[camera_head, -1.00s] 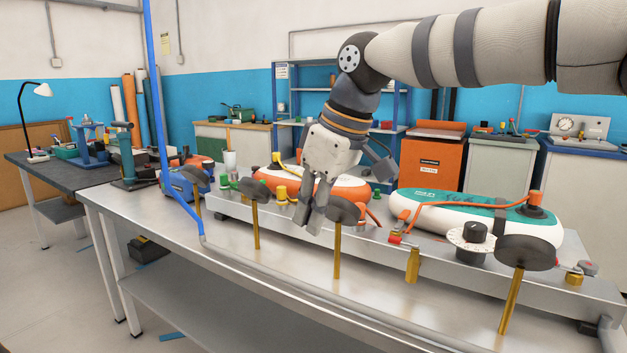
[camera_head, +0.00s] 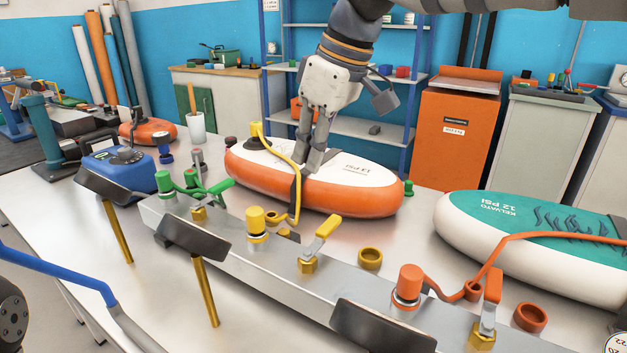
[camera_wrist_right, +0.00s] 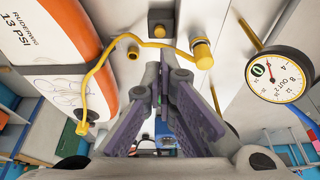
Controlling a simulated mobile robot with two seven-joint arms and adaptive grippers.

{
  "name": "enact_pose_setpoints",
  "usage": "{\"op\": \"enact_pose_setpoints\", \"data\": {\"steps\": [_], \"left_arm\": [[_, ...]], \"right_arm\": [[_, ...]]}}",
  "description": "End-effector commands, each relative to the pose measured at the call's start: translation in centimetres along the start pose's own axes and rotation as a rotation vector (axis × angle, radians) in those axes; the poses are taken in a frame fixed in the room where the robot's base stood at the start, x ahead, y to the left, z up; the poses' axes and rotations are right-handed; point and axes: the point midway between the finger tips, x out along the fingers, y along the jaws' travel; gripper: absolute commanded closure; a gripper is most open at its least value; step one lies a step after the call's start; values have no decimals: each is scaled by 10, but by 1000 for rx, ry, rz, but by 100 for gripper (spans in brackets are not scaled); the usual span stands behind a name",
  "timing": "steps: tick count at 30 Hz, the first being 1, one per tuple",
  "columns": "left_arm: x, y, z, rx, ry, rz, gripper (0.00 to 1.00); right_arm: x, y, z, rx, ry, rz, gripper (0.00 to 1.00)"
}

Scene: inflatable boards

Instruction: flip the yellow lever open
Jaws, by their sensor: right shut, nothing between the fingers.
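The yellow lever (camera_head: 326,229) sits on a brass valve (camera_head: 308,265) on the metal manifold (camera_head: 265,258) in the head view. Its handle slants up and to the right. My right gripper (camera_head: 309,172) is shut and empty, pointing down in front of the orange and white board (camera_head: 350,195). It is above and behind the lever, apart from it. In the right wrist view its fingers (camera_wrist_right: 166,75) show close up, with a yellow hose (camera_wrist_right: 100,68) to their left. I cannot clearly make out the lever there. My left gripper is not in view.
A yellow-capped fitting (camera_head: 257,223) stands left of the lever, and an orange lever (camera_head: 493,287) stands to the right. Dark gauges on brass stems, such as one (camera_head: 194,237), line the front. A teal and white board (camera_head: 540,240) lies at the right.

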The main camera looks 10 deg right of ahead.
Motion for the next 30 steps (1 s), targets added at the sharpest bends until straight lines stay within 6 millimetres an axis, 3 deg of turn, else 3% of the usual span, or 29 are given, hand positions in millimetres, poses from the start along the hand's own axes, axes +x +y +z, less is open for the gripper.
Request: {"op": "enact_pose_setpoints", "data": {"steps": [14,28,30], "left_arm": [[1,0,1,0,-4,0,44],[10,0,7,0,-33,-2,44],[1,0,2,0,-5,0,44]], "right_arm": [[5,0,0,-1,-1,-1,100],[103,-1,1,0,-5,-5,100],[91,0,10,-1,5,4,100]]}}
